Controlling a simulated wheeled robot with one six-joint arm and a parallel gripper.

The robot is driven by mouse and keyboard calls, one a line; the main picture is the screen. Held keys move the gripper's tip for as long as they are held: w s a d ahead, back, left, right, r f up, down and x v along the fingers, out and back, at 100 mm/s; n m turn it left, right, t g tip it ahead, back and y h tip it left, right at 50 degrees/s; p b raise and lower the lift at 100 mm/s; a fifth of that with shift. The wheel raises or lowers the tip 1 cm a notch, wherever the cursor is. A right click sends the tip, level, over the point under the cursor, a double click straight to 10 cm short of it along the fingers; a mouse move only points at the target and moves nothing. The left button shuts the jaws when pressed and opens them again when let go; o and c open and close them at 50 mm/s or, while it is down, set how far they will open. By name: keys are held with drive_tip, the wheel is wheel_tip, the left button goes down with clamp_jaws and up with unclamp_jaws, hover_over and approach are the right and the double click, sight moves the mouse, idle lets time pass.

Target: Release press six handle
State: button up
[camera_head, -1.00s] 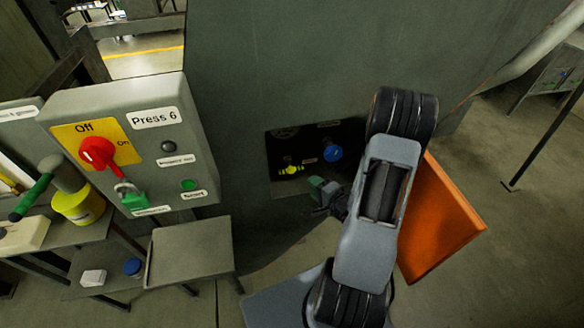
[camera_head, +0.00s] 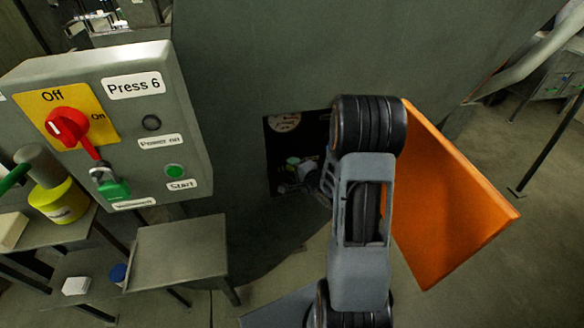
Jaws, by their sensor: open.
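The Press 6 control box (camera_head: 185,110) stands at left, with a red switch handle (camera_head: 66,126) on a yellow Off/On plate and a green padlock (camera_head: 113,188) below it. Right of the box is a dark recess (camera_head: 272,150) in the big green-grey machine wall, with a round gauge (camera_head: 285,122) at its top. My gripper (camera_head: 293,166) is at the recess mouth, open, with a greenish part at its tip. The yellow and blue fittings in the recess are hidden behind my gripper and arm. Whether my gripper touches anything inside cannot be told.
An orange door (camera_head: 450,200) hangs open right of the recess, close beside my arm. Low grey tables (camera_head: 180,250) stand below the control box, with a yellow container (camera_head: 60,202) at far left. Open floor (camera_head: 450,295) lies at lower right.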

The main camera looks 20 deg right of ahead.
drive_tip(key=shift+x, duration=0.95)
drive_tip(key=shift+s, duration=0.1)
drive_tip(key=c, duration=0.7)
drive_tip(key=shift+d+f, duration=0.1)
drive_tip(key=shift+d, duration=0.05)
clamp_jaws()
